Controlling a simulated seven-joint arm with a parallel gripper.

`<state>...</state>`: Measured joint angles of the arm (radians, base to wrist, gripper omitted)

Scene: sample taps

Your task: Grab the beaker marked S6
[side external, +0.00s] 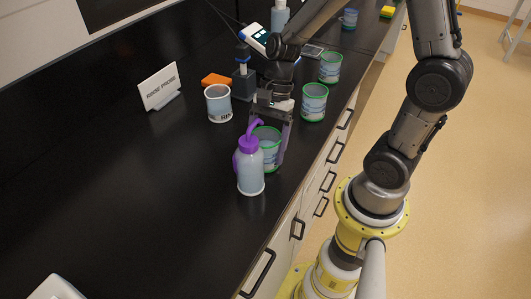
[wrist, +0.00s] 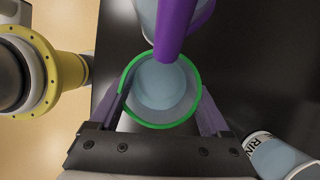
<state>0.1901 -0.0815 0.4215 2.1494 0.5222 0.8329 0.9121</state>
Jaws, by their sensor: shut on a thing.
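A green-rimmed beaker (side external: 270,148) with pale liquid stands on the black bench, partly hidden behind a purple-capped bottle. From above it shows in the wrist view (wrist: 160,88). My gripper (side external: 260,160) is shut on this beaker, one purple finger on each side of it, as the wrist view shows too (wrist: 160,95). I cannot read an S6 mark on it. Two more green-rimmed beakers, a nearer one (side external: 314,104) and a farther one (side external: 330,69), stand behind along the bench edge; their marks are too small to read.
The purple-capped wash bottle (side external: 250,178) stands close against the held beaker; its spout reaches over the rim in the wrist view (wrist: 176,28). A pale beaker with dark lettering (side external: 218,106) stands behind left, near a white sign (side external: 160,87).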

